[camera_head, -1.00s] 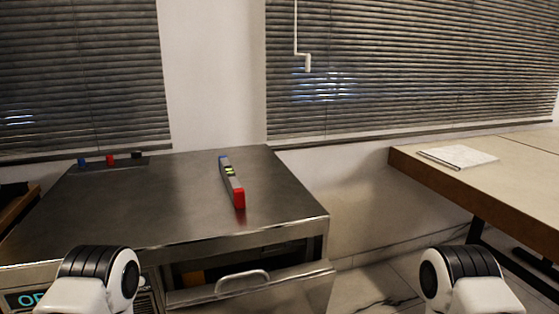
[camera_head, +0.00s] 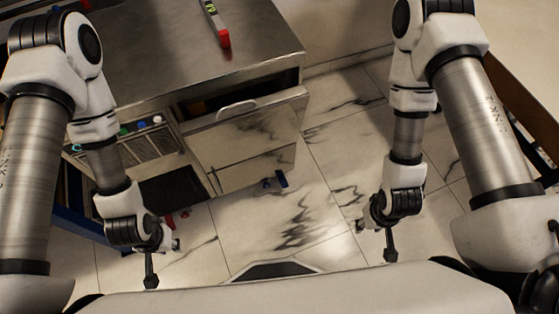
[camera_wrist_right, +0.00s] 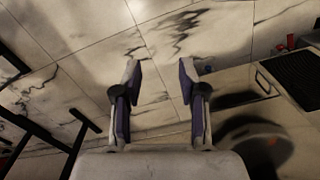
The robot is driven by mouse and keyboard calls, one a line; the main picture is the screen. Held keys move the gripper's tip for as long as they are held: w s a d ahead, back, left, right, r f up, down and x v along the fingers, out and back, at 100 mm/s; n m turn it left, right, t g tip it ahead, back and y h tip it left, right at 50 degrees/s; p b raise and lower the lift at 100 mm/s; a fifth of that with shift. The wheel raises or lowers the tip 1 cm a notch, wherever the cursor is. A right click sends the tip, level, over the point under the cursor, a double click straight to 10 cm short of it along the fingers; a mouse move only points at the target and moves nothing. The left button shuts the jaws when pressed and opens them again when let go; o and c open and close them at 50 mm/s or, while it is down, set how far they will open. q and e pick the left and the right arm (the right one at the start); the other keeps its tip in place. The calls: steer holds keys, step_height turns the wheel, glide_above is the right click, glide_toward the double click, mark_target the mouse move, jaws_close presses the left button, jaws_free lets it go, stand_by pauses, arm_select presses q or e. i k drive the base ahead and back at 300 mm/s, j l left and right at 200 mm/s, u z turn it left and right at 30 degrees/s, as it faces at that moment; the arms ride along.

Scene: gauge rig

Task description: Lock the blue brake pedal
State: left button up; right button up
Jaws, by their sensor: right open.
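The blue pedal (camera_head: 281,179) is small and low by the floor, at the front right foot of the metal cabinet. A small dark blue piece (camera_wrist_right: 207,69) shows past the right fingertip in the right wrist view; I cannot tell if it is the pedal. Whether the pedal is locked is too small to tell. My left gripper (camera_head: 164,258) hangs left of the pedal, its fingers apart and empty. My right gripper (camera_head: 376,238) hangs right of the pedal, clear of it. In the right wrist view its fingers (camera_wrist_right: 158,75) are apart with only floor between them.
Red pedals (camera_head: 178,218) sit low near my left gripper. The metal cabinet (camera_head: 190,60) has a drawer (camera_head: 240,125) with a handle, coloured knobs (camera_head: 140,124) and a dark mat-like panel (camera_head: 180,187). A red-ended level (camera_head: 222,38) lies on top. Marble floor between my arms is clear.

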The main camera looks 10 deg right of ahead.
mark_target(283, 182)
steer(key=l+u, duration=0.25)
steer(key=u, duration=0.15)
steer(key=l+u, duration=0.25)
steer(key=u, duration=0.15)
steer(key=k+l+u, duration=0.1)
steer(key=l+u, duration=0.15)
steer(key=u, duration=0.15)
steer(key=k+l+u, duration=0.1)
steer(key=u, duration=0.25)
steer(key=k+l, duration=0.15)
steer(key=l, duration=0.15)
